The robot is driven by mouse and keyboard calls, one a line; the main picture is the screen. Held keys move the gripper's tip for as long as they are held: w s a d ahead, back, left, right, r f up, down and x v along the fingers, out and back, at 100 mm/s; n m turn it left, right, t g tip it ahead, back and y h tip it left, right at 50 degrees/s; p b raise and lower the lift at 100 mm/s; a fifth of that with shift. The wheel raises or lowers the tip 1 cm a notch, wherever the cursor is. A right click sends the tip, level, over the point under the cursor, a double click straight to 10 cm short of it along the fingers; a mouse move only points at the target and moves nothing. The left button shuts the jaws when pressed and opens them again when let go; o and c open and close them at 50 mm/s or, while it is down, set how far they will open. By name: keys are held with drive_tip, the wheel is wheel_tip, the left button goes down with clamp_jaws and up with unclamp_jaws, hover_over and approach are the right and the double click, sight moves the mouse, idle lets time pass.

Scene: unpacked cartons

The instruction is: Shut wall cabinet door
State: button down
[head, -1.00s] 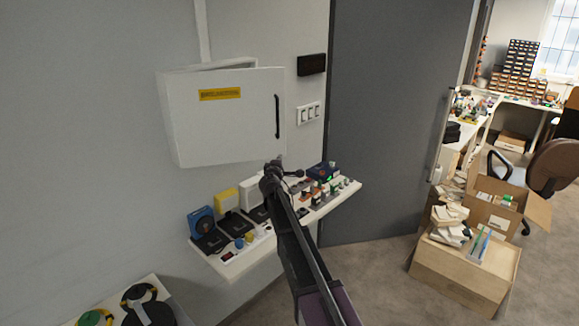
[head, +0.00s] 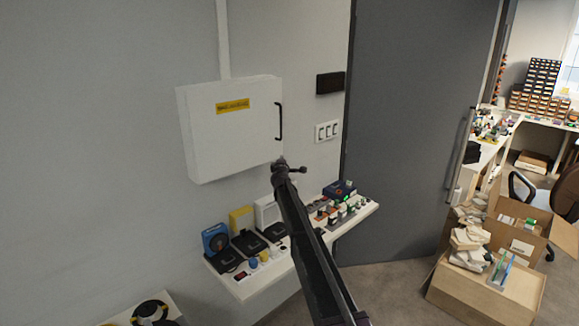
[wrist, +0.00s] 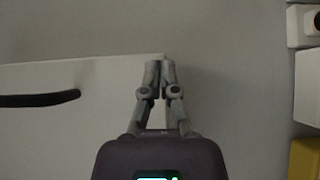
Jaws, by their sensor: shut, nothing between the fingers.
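The white wall cabinet hangs on the grey wall, and its door (head: 235,140) faces me with a yellow label and a dark handle (head: 279,121) on its right side. The door looks flush with the cabinet body, with no gap showing along the top. My gripper (head: 281,164) is shut and empty by the door's lower right corner. In the wrist view the fingertips (wrist: 160,66) overlap the corner of the white door (wrist: 90,75), with the dark handle (wrist: 40,99) to the left. I cannot tell whether they touch it.
Below the cabinet, a white shelf (head: 237,288) holds several small devices. A dark grey door (head: 415,130) stands to the right. Open cartons (head: 485,290) sit on the floor at the right. The wall left of the cabinet is bare.

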sight(277, 157)
drive_tip(key=shift+w+a, duration=0.75)
drive_tip(key=shift+w, duration=0.25)
drive_tip(key=shift+w+a+r, duration=0.1)
drive_tip(key=shift+a+r, duration=0.05)
drive_tip(key=shift+a, duration=0.15)
drive_tip(key=shift+a, duration=0.2)
drive_tip(key=shift+d, duration=0.1)
drive_tip(key=shift+s+d, duration=0.4)
drive_tip(key=s+d, duration=0.9)
drive_tip(key=shift+s+d, duration=0.25)
drive_tip(key=shift+s, duration=0.15)
